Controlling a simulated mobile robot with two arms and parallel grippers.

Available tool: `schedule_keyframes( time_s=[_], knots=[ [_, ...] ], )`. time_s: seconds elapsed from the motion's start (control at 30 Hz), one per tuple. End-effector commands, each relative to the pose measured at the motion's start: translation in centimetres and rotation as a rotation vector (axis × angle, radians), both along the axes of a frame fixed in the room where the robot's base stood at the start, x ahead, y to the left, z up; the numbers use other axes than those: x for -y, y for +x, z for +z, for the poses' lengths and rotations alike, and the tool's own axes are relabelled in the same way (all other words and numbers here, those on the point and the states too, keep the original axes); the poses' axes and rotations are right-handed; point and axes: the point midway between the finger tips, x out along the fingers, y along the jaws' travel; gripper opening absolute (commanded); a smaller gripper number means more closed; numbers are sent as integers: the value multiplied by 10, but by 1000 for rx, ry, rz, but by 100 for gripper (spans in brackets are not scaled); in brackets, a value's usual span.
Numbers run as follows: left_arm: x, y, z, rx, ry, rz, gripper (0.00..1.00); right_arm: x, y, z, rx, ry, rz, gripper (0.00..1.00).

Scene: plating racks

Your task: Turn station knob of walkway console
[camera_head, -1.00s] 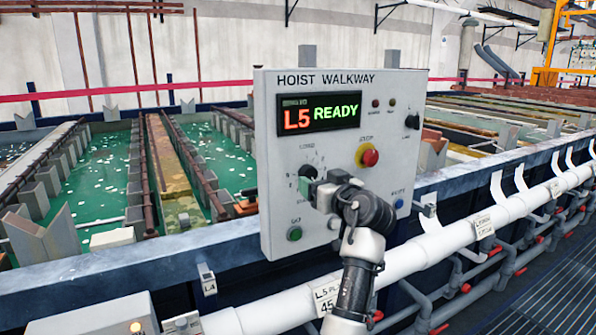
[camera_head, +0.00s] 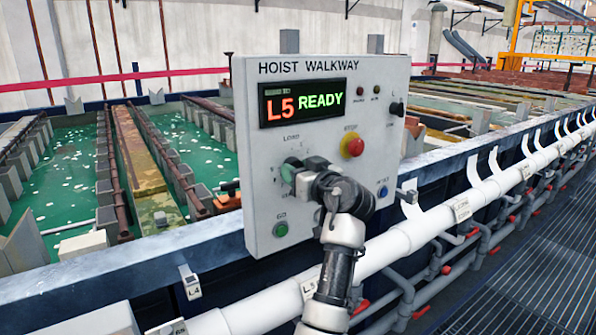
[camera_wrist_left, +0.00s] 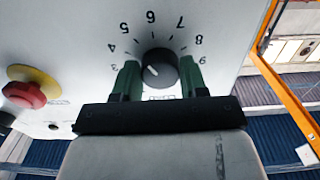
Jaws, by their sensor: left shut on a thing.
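The walkway console (camera_head: 365,100) is a pale grey panel titled HOIST WALKWAY. Its display (camera_head: 303,102) reads L5 READY. The station knob sits low on the left of the panel under LOAD, mostly hidden by my gripper in the head view. In the left wrist view the black knob (camera_wrist_left: 160,68) shows a short white mark on its left part, inside a dial numbered from 3 to 9. My left gripper (camera_head: 298,172) is at the panel. In the left wrist view its green fingers (camera_wrist_left: 160,76) stand on both sides of the knob, shut on it. My right gripper is not in view.
The panel also has a red stop button (camera_head: 354,145) with a yellow collar, a green GO button (camera_head: 281,229), a blue button (camera_head: 383,191) and a small lever (camera_head: 397,108). A white pipe (camera_head: 400,237) runs below. Green tanks (camera_head: 75,165) lie behind.

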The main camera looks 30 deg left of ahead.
Motion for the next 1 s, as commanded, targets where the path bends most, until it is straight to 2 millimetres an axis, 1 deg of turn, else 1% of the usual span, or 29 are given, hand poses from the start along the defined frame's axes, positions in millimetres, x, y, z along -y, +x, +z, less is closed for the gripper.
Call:
schedule_keyframes(
  time_s=[0.27, 0.47, 0.67, 1.0],
  knots=[
    [0, 0, 1, -17, 8, 0, 19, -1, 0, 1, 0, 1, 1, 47],
    [-1, 0, 2, -92, 39, 1, 19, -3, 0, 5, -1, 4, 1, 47],
    [-1, -1, 3, -232, 97, 1, 19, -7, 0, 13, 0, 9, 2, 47],
    [-1, -1, 5, -530, 222, 1, 19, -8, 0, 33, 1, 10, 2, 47]
  ],
)
